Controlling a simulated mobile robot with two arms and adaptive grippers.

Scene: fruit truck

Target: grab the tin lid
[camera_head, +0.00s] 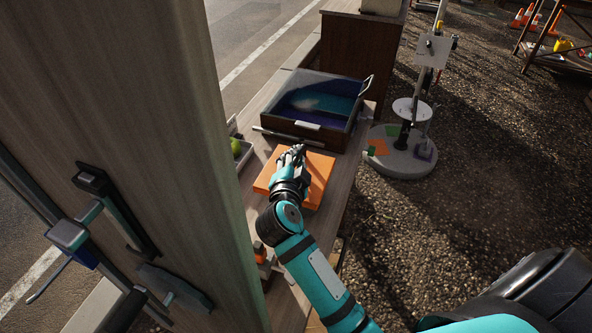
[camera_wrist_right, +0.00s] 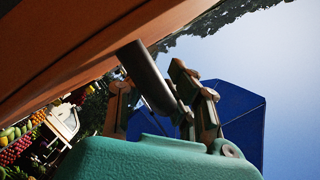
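A flat orange box-like piece (camera_head: 322,180), which may be the tin with its lid, lies on the wooden counter. My right gripper (camera_head: 293,152) is over its top, near its far left side. In the right wrist view an orange-brown surface (camera_wrist_right: 60,45) fills the upper left. A dark round bar (camera_wrist_right: 148,75), possibly the lid's handle, reaches from this surface between the fingers of my right gripper (camera_wrist_right: 160,95). The fingers stand apart, with no clear grip on the bar. My left gripper is not in view.
A dark tray with a metal handle (camera_head: 308,125) stands on the counter (camera_head: 285,300) just beyond the orange piece. A pale crate with a green fruit (camera_head: 236,146) is to the left. A wooden panel (camera_head: 150,110) with metal fittings blocks much of the left.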

